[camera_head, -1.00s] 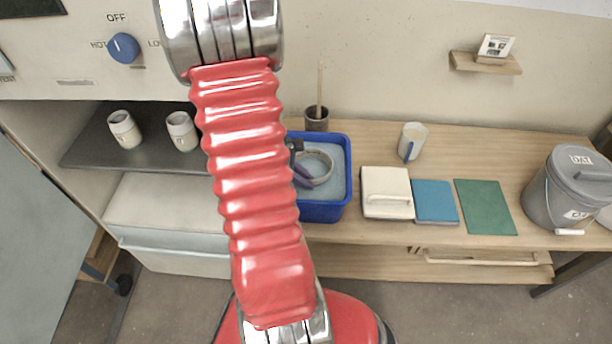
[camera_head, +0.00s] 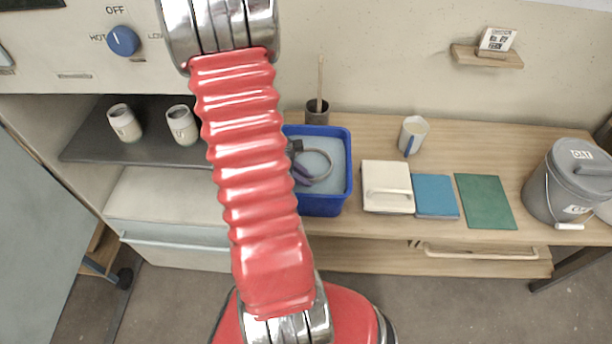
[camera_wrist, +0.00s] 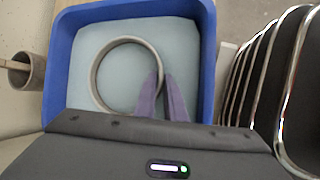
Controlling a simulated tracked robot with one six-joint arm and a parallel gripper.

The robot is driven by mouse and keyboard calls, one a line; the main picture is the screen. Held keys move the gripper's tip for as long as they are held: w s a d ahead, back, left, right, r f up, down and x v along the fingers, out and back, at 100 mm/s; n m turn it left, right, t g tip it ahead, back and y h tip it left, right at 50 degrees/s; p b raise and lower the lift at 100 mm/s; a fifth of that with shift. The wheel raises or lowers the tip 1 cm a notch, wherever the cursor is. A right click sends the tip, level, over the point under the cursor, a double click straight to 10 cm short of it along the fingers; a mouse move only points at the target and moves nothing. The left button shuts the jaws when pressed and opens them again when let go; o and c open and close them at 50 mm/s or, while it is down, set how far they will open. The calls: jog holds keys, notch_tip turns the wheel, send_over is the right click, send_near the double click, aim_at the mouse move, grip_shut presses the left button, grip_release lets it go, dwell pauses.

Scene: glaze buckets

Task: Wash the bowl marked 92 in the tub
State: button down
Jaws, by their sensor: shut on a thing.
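A blue tub (camera_head: 342,190) of pale water stands at the left end of the wooden table. The bowl (camera_wrist: 96,74) shows in the wrist view as a grey ring in the tub, its rim above the water and its inside the same pale blue as the water. My gripper (camera_wrist: 163,98) has its purple fingers shut on the bowl's right rim. In the head view the bowl (camera_head: 322,153) and gripper (camera_head: 303,172) are partly hidden by my red arm. No number shows on the bowl.
A pot (camera_head: 317,111) with a stick stands behind the tub. A white lidded box (camera_head: 386,200), blue tile (camera_head: 435,195), green tile (camera_head: 484,201), mug (camera_head: 413,134) and grey bucket (camera_head: 560,190) stand to the right. Two cups (camera_head: 124,122) sit on the left shelf.

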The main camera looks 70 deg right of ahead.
jog(key=shift+a, duration=0.25)
jog(key=shift+d, duration=0.1)
dwell(0.3)
jog(key=shift+d, duration=1.1)
jog(key=shift+a, duration=0.1)
jog(key=shift+a, duration=1.1)
jog(key=shift+d, duration=0.1)
jog(key=shift+d, duration=1.1)
jog(key=shift+a, duration=1.2)
